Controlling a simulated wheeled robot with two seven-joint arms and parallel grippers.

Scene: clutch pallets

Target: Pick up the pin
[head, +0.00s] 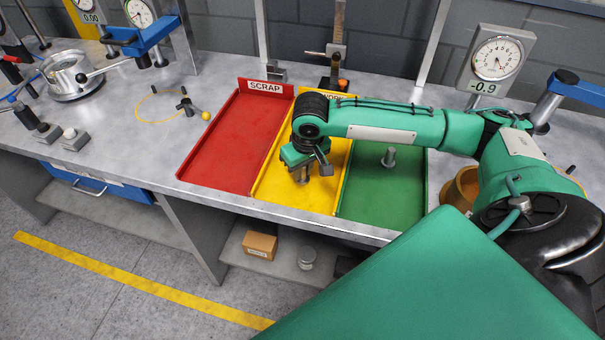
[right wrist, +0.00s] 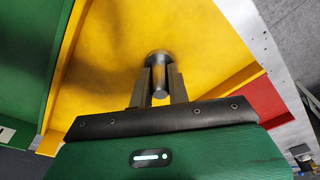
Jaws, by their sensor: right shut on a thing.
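A grey metal pin (right wrist: 159,76) with a wide round head is between the two fingers of my right gripper (right wrist: 160,88) in the right wrist view. The gripper is shut on it, over the yellow tray (right wrist: 115,60). In the head view my right gripper (head: 304,168) points down into the yellow tray (head: 322,192), and the pin is mostly hidden by it. I cannot tell whether the pin still touches the tray floor. My left gripper is not in view.
The red SCRAP tray (head: 226,143) lies left of the yellow tray and is empty. A dial gauge (head: 497,59) stands at the back right. A brass-coloured pot (head: 462,188) is right of the green tray. A small fixture (head: 186,106) stands on the bench at left.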

